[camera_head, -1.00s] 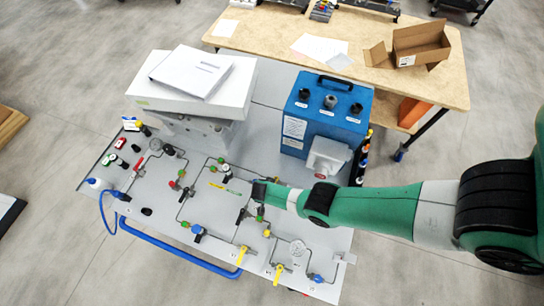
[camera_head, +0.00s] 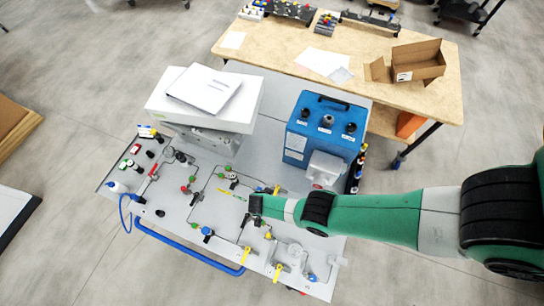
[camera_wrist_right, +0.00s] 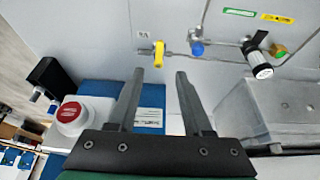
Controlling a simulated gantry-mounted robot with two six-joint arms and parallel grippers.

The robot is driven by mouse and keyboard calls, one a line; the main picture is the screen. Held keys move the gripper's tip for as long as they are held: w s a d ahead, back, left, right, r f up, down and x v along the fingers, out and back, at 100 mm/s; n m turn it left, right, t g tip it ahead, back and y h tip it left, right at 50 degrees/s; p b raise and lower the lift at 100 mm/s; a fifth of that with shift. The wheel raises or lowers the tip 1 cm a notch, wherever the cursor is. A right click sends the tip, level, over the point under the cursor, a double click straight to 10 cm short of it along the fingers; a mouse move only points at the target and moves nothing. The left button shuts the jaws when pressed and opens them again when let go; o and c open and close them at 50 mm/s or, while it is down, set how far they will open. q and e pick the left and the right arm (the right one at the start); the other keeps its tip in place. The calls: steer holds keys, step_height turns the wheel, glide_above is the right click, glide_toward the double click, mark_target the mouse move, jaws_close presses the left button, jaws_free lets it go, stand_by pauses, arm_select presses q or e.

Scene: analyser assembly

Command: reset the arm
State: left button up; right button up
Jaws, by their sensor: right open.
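My right arm (camera_head: 390,215) comes in from the right of the head view, green with black joints. Its dark wrist end (camera_head: 255,205) is over the middle of the grey panel (camera_head: 180,232); the fingers cannot be made out there. In the right wrist view, my right gripper (camera_wrist_right: 160,74) is open, its two grey fingers apart with nothing between them. Beyond the tips is the panel's surface with a yellow valve handle (camera_wrist_right: 158,54), a blue knob (camera_wrist_right: 197,49) and a black-and-white fitting (camera_wrist_right: 258,60). My left gripper is not in view.
A wooden table (camera_head: 290,55) with an open cardboard box (camera_head: 415,62) is behind. The wrist view shows a red-capped white container (camera_wrist_right: 72,115).

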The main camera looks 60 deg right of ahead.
steer(key=shift+a+r, duration=0.15)
steer(key=shift+r, duration=0.2)
stand_by(0.3)
